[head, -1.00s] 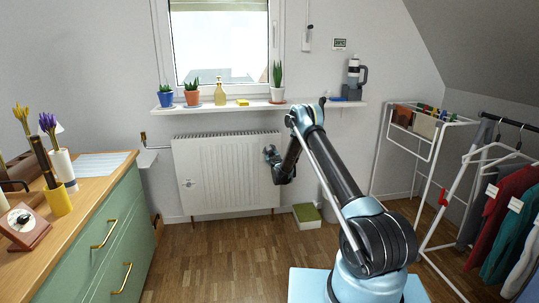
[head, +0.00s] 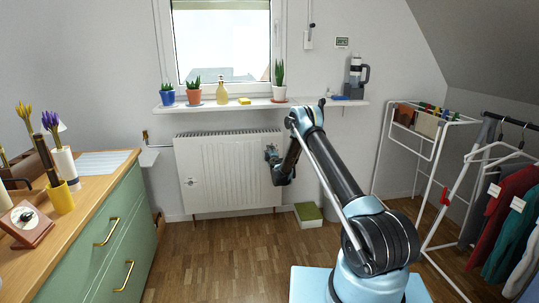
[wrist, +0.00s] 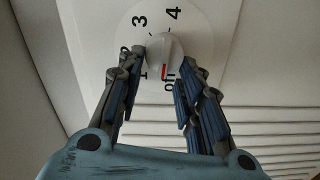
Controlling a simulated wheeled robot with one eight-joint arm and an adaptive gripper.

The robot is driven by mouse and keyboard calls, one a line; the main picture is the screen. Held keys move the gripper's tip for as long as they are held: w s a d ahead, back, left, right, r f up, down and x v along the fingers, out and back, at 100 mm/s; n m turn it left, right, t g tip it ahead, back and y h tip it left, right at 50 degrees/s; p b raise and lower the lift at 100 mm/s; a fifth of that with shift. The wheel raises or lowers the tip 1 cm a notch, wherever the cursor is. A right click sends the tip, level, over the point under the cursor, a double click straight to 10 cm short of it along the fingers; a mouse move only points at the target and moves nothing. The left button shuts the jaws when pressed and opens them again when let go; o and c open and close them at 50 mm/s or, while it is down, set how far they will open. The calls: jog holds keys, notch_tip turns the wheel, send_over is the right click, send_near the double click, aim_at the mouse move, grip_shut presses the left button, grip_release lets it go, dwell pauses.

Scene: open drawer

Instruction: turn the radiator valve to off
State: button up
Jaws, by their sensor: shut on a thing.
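The radiator valve is a white dial (wrist: 205,18) with a knob (wrist: 163,48) at its middle, seen in the wrist view. The figures 3 and 4 show above the knob, and the OFF label is below it. A red mark on the knob points down, close to OFF. My gripper (wrist: 162,58) is shut on the knob, one blue-padded finger on each side. In the head view my gripper (head: 271,154) is at the right part of the white radiator (head: 225,165), and the arm hides the dial there.
A sill (head: 235,108) with potted plants and bottles runs above the radiator. A green cabinet (head: 105,235) stands left, and a drying rack (head: 425,125) with clothes right. The wooden floor before the radiator is clear.

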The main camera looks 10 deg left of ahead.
jog(key=shift+f+n, duration=0.25)
jog(key=shift+n, duration=0.8)
jog(key=shift+f+n, duration=0.2)
jog(key=shift+n, duration=0.85)
jog(key=o, duration=1)
jog(key=shift+o, duration=0.2)
jog(key=v, duration=1.2)
